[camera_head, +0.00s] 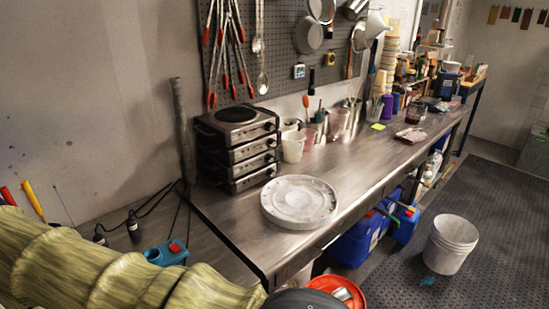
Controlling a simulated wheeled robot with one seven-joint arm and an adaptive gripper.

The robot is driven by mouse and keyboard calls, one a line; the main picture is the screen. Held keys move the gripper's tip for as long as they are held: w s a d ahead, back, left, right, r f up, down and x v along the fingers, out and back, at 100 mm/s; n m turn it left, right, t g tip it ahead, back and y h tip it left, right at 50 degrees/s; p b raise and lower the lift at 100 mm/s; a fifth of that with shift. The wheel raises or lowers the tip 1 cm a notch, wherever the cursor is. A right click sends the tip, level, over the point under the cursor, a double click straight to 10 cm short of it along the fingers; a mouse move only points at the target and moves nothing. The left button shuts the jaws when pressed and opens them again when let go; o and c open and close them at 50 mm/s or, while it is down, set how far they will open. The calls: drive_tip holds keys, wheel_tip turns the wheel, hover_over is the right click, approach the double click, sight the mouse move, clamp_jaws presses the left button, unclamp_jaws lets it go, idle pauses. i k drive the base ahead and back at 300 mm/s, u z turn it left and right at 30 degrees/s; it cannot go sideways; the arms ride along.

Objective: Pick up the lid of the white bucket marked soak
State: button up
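A round white lid (299,201) with a raised rim and grey smudges lies flat on the steel bench (362,168), close to its near front edge. A white bucket (451,244) stands upright and open on the dark floor mat, to the right of the bench. I cannot read any "soak" marking on the lid or the bucket. Part of another pale container (296,278) shows under the bench's near end, mostly hidden. My gripper is not in view.
Stacked hot plates (237,146) stand left of the lid. Cups (293,146) and utensils line the wall behind it. Blue jugs (358,240) sit under the bench, and an orange-red bucket (338,290) is at the bottom. The bench right of the lid is clear.

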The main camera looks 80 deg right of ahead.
sight(297, 201)
drive_tip(key=u, duration=0.05)
drive_tip(key=i, duration=0.05)
drive_tip(key=z, duration=1.2)
